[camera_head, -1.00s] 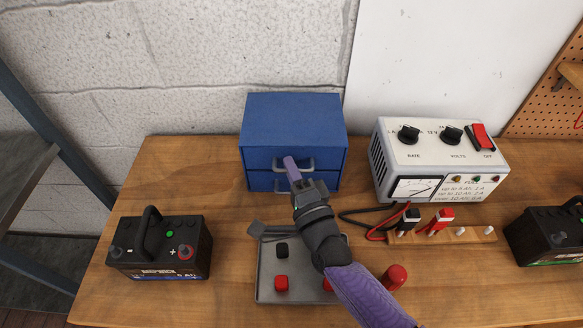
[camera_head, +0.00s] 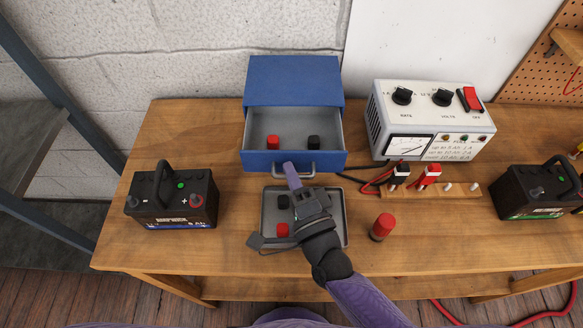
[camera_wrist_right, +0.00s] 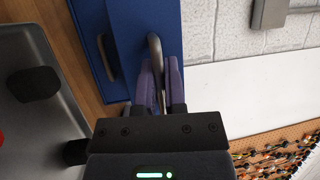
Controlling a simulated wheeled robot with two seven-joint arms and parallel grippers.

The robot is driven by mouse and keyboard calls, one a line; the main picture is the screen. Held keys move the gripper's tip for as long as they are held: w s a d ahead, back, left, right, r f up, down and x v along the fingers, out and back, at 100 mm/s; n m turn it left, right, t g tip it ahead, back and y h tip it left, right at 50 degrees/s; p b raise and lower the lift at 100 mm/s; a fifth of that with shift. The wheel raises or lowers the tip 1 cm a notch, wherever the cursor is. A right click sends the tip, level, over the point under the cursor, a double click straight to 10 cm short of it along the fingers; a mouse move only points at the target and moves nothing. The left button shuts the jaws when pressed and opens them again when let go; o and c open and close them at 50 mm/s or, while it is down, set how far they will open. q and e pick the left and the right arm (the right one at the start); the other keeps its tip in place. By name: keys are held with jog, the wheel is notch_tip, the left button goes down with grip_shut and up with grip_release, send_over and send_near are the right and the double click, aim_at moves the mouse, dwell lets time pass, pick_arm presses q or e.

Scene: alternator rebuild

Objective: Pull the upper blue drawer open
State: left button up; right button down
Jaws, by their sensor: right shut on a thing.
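The blue drawer cabinet (camera_head: 293,80) stands at the back of the bench. Its upper drawer (camera_head: 253,163) is pulled well out and shows a red cap (camera_head: 272,142) and a black cap (camera_head: 313,142) inside. The drawer's grey handle (camera_head: 306,172) is on its front; it also shows in the right wrist view (camera_wrist_right: 154,48). My right gripper (camera_head: 290,168) is at this handle, and its purple fingers (camera_wrist_right: 160,75) are shut on it. The lower drawer's handle (camera_wrist_right: 107,58) shows in the wrist view. My left gripper is not in view.
A grey tray (camera_head: 340,226) with black and red caps lies under my right arm, in front of the drawer. A red cylinder (camera_head: 382,227) stands beside it. Batteries stand left (camera_head: 172,200) and right (camera_head: 538,190). The charger (camera_head: 430,115) is right of the cabinet.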

jog(key=c, duration=0.7)
grip_release()
jog(key=v, duration=1)
